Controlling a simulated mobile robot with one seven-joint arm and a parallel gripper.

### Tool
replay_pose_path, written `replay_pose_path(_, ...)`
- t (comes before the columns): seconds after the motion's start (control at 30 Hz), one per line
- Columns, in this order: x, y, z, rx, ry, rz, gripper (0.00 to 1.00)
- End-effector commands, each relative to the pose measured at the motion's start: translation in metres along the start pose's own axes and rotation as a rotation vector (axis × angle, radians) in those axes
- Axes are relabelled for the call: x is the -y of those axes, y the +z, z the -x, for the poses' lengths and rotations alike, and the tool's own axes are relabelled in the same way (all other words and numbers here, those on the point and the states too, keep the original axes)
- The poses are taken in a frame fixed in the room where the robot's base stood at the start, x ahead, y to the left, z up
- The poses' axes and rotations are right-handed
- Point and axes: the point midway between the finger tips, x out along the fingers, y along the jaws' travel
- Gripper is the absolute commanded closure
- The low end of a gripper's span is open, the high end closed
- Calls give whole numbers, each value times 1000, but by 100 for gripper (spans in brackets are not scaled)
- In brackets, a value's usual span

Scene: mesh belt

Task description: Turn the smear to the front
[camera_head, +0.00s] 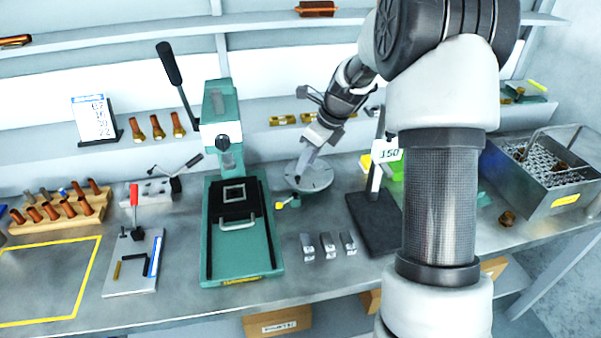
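A round grey metal disc (320,178) lies flat on the workbench, right of the green press. My gripper (299,178) reaches down from the upper right, with its tips at the left part of the disc. The view is too small to tell whether the tips touch the disc or whether they are open or shut. A small dark spot shows at the tips; I cannot tell what it is. No smear can be made out on the disc. A small yellow piece (281,205) sits at the disc's front left edge.
The green press (240,250) stands left of the disc. Several small metal blocks (328,245) lie in front. A metal basket (560,205) stands at far right.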

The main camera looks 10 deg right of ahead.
Motion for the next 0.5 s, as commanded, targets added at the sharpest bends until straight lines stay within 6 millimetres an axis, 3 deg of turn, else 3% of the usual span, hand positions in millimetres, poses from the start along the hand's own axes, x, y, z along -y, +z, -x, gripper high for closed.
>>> replay_pose_path(0.03, -1, -1, -13, -2, 4, 0, 68)
replay_pose_path(0.2, 0, 0, -39, -1, 1, 1, 68)
replay_pose_path(0.5, 0, 0, -56, 0, -1, 2, 68)
